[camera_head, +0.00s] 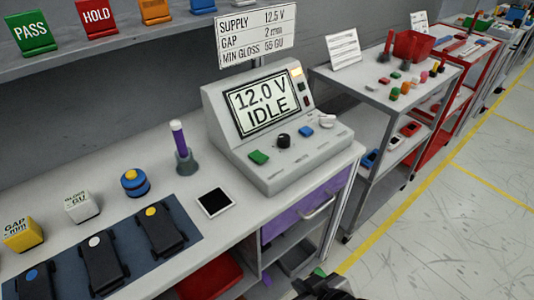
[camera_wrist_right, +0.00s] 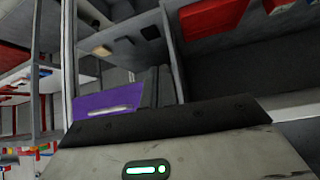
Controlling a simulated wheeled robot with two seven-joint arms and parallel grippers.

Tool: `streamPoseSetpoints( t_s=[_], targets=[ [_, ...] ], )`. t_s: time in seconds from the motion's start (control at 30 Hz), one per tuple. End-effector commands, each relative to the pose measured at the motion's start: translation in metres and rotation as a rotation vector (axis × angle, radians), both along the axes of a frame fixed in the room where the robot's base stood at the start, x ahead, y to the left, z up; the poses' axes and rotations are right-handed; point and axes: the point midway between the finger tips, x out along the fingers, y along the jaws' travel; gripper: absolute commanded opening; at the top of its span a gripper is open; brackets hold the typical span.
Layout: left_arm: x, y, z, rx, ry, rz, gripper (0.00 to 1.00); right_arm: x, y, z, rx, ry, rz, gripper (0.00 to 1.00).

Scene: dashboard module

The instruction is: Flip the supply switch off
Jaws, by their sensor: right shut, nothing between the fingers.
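The grey console (camera_head: 285,165) stands on the bench, its screen (camera_head: 262,103) reading "12.0 V IDLE". Right of the screen are a lit lamp (camera_head: 297,72), a small dark switch (camera_head: 302,87) and a small reddish control (camera_head: 306,100). The front panel has a green button (camera_head: 258,157), a black knob (camera_head: 284,140), a blue button (camera_head: 306,131) and a white control (camera_head: 327,120). Which one is the supply switch cannot be read. My right gripper (camera_head: 325,287) is at the bottom edge, below and apart from the console, shut and empty. My left gripper is out of view.
A sign (camera_head: 256,36) above the console reads "SUPPLY 12.5 V". A purple drawer (camera_head: 280,222) is below. A shelf cart (camera_head: 345,83) stands right.

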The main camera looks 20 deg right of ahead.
Motion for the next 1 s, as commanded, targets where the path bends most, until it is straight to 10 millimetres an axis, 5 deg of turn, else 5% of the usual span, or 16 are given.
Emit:
streamPoseSetpoints(
  t_s=[0.47, 1.0],
  targets=[
    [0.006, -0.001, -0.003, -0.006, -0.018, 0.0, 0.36, -0.009, -0.032, 0.072, -0.096, 0.267, -0.028, 0.0],
    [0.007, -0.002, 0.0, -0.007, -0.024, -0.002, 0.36, 0.141, -0.032, 0.23, 0.048, -0.271, 0.106, 0.0]
  ],
)
